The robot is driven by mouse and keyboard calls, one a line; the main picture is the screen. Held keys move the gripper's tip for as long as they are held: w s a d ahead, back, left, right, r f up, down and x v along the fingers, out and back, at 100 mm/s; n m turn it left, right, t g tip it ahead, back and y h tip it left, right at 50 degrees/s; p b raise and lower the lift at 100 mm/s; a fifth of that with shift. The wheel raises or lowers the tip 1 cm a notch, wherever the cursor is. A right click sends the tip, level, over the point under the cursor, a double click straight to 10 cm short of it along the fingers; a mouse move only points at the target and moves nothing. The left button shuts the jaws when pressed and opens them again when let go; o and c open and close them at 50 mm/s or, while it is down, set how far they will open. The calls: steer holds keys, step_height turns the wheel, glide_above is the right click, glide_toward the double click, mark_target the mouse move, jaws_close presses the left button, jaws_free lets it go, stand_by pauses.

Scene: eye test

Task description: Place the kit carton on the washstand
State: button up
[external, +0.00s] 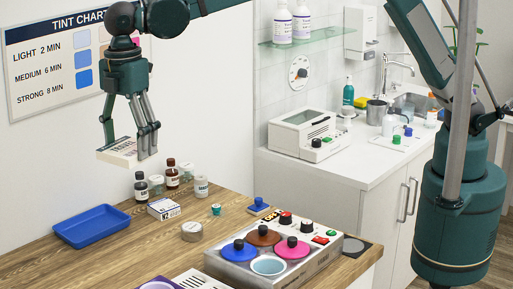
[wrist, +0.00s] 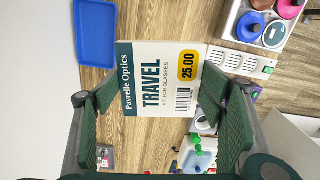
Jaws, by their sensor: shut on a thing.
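The kit carton (external: 120,151) is a white box held up in the air at the upper left of the external view, above the wooden counter. In the wrist view the carton (wrist: 155,62) shows a teal band, the words "Pavrelle Optics", "TRAVEL" and "FIT FOR GLASSES", a barcode and a yellow 25.00 label. My gripper (external: 143,135) points down and is shut on the carton. Its pads also flank the carton in the wrist view (wrist: 160,98). The washstand (external: 365,166) is the white cabinet with a sink and tap at the right, away from the carton.
The wooden counter (external: 235,222) holds a blue tray (external: 92,226), bottles, a small box (external: 163,209) and a machine with coloured lids (external: 270,258). On the washstand stand a white device (external: 301,133), a soap bottle and cups. Its front part is clear. My arm hides its right side.

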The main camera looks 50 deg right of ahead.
mark_target(119, 144)
step_height(119, 144, up, 7)
steer(key=shift+f, duration=0.15)
steer(key=shift+w+d+r, duration=0.2)
steer(key=shift+w+d, duration=0.2)
steer(key=shift+d, duration=0.1)
steer(key=w+d+r+m, duration=0.15)
steer(key=w+d, duration=0.35)
steer(key=d, duration=0.6)
steer(key=w+d+r+m+b, duration=0.1)
steer(key=w+d+m, duration=0.1)
steer(key=w+d, duration=0.65)
steer(key=w+d+r+m, duration=0.2)
steer(key=w+d, duration=0.1)
steer(key=d, duration=1)
steer(key=s+d+m+b, duration=0.25)
steer(key=d+m, duration=0.45)
steer(key=d, duration=3.3)
steer(key=s+d+f+m+b, duration=0.15)
steer(key=s+d+m, duration=0.25)
steer(key=s+d, duration=0.9)
steer(key=s+d+f+m, duration=0.3)
steer(key=s+d, duration=0.8)
steer(key=d, duration=0.4)
step_height(119, 144, down, 28)
steer(key=shift+w+a, duration=0.2)
steer(key=shift+w, duration=0.1)
steer(key=shift+f+b, duration=0.35)
steer(key=shift+f, duration=2.55)
